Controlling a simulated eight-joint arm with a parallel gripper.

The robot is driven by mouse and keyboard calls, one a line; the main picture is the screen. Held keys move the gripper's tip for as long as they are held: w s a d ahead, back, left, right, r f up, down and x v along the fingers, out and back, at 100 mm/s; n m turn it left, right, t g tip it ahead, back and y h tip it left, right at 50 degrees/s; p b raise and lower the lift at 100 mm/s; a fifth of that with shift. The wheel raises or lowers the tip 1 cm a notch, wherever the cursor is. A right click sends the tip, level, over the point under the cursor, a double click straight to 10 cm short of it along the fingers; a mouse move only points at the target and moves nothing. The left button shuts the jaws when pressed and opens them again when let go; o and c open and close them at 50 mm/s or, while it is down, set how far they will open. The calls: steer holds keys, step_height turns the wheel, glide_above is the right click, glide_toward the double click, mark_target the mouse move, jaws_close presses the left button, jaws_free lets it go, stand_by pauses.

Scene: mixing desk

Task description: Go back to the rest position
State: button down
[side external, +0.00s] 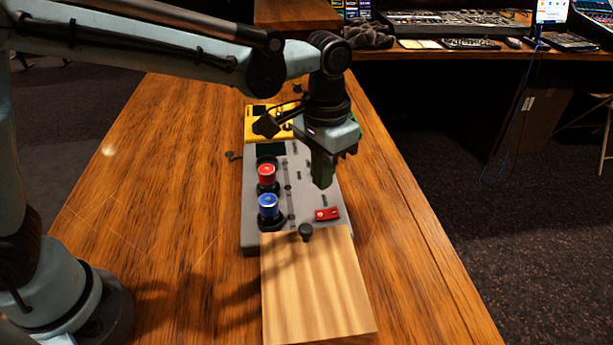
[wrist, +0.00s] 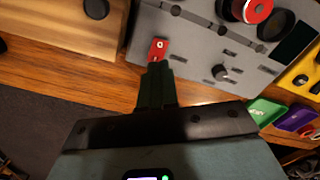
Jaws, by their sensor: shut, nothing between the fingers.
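My gripper (side external: 322,180) is shut and empty. It hangs above the right side of the grey panel (side external: 248,232), pointing down. In the wrist view my closed fingers (wrist: 155,68) appear just below the red switch (wrist: 158,50) on the panel. The same red switch (side external: 327,214) shows in the side view near the panel's front right corner. The panel also carries a red knob (side external: 266,174) and a blue knob (side external: 268,206) on its left side. Whether the fingertips touch the panel cannot be told.
A light wooden box (side external: 315,290) with a dark knob (side external: 305,232) stands at the panel's front edge. A yellow unit (side external: 256,125) stands behind the panel. Green (wrist: 266,112) and purple (wrist: 296,118) pieces lie near it. The wooden table (side external: 170,190) is clear on the left.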

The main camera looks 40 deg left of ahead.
steer(key=shift+a, duration=0.1)
steer(key=s+a+r+n+t, duration=0.1)
steer(key=s+a+t, duration=0.2)
steer(key=s+a, duration=0.2)
steer(key=s+a+r+n+t, duration=0.1)
steer(key=s+a+t, duration=0.3)
steer(key=a, duration=0.8)
steer(key=shift+s+r+n, duration=0.4)
steer(key=shift+s+n, duration=0.1)
steer(key=shift+s, duration=0.1)
